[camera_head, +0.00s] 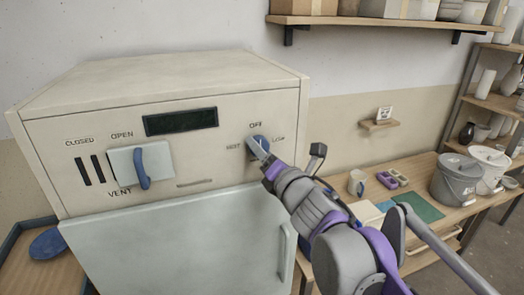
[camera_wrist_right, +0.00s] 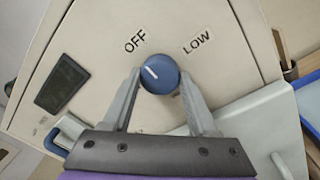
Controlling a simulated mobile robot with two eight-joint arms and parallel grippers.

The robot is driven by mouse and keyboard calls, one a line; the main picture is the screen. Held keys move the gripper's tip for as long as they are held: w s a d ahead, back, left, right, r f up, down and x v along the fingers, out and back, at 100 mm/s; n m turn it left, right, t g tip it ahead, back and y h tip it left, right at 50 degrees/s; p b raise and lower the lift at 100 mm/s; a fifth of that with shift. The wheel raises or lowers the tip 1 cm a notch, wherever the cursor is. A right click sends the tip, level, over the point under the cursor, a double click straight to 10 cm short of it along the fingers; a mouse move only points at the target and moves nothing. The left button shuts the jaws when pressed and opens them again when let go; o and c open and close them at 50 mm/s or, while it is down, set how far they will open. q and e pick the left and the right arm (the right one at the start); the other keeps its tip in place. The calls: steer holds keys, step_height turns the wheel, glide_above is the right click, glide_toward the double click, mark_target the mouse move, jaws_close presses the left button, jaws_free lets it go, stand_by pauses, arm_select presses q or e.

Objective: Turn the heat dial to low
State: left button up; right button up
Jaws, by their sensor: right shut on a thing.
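The heat dial is a round blue knob (camera_head: 259,143) on the right of the kiln's front panel, below the OFF label and left of the LOW label. In the right wrist view the dial (camera_wrist_right: 159,74) has a white pointer line that slants up and left, towards OFF. My right gripper (camera_head: 262,151) is at the dial in the head view and partly covers it. In the wrist view the fingers of my right gripper (camera_wrist_right: 160,82) stand one on each side of the dial, shut on it. My left gripper is not in view.
The cream kiln (camera_head: 180,80) has a dark display (camera_head: 181,121) and a blue-handled vent slider (camera_head: 142,165). Its pale door (camera_head: 180,240) lies below the panel. A wooden bench (camera_head: 425,175) at right holds a mug (camera_head: 357,183) and buckets (camera_head: 457,180). A shelf (camera_head: 380,21) hangs above.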

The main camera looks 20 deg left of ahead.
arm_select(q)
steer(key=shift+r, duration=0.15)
arm_select(e)
steer(key=shift+m, duration=0.3)
arm_select(q)
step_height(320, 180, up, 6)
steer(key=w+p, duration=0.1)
steer(key=p, duration=0.3)
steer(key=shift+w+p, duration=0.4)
arm_select(e)
steer(key=m+t, duration=0.1)
steer(key=m, duration=1.6)
steer(key=shift+a+r+m+t+h, duration=0.1)
steer(key=shift+m+t+h, duration=0.3)
steer(key=shift+s, duration=0.1)
steer(key=o, duration=1.4)
